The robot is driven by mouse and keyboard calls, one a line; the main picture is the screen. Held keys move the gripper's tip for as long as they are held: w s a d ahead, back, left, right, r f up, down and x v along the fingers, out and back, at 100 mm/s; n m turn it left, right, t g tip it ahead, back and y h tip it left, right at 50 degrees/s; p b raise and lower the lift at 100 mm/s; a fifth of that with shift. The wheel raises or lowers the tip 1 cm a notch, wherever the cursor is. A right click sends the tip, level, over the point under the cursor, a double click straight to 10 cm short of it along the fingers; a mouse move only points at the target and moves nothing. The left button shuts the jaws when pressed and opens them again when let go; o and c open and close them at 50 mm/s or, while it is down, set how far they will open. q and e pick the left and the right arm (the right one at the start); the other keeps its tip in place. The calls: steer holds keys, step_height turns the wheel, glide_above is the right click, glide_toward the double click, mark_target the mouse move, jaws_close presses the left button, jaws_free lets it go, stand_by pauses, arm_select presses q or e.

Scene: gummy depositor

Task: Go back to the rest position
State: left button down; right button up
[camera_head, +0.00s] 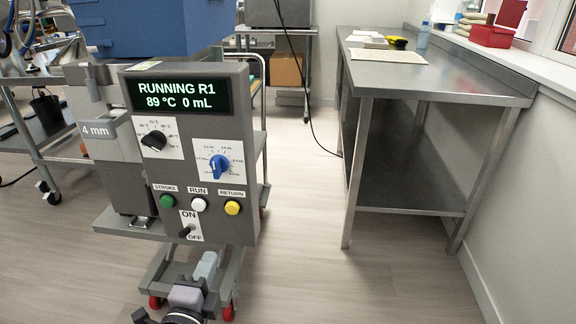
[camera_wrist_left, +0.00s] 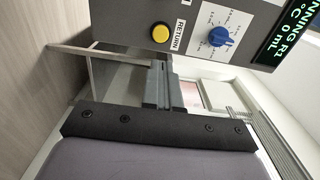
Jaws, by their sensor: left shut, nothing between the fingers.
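The depositor (camera_head: 245,140) stands at left centre, its panel facing me. Its display (camera_head: 178,95) reads "RUNNING R1", "89 °C 0 mL". Below are a black temperature knob (camera_head: 153,140), a blue volume knob (camera_head: 219,166), and green (camera_head: 167,201), white (camera_head: 199,204) and yellow (camera_head: 232,208) buttons. An ON/OFF toggle (camera_head: 187,231) sits beneath them. My left gripper (camera_head: 209,262) is low in front of the panel, below the toggle, shut and empty. In the left wrist view, its fingers (camera_wrist_left: 160,72) stand apart from the yellow button (camera_wrist_left: 160,33). My right gripper is not in view.
A steel table (camera_head: 440,77) stands at right, with a bottle (camera_head: 423,36) and small items on top. The floor (camera_head: 300,240) between depositor and table is clear.

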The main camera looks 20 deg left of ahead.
arm_select(q)
steer(key=s+d+f+n+g+h, duration=0.3)
steer(key=s+d+f+n+g, duration=0.15)
steer(key=f+n, duration=0.2)
steer(key=s+d+f+n+g+h, duration=0.3)
steer(key=s+d+f+n, duration=0.25)
steer(key=f, duration=0.25)
step_height(320, 180, up, 13)
steer(key=s+a+n+p, duration=0.1)
steer(key=p, duration=1.4)
steer(key=shift+f, duration=0.2)
steer(key=shift+t, duration=0.25)
stand_by(1.6)
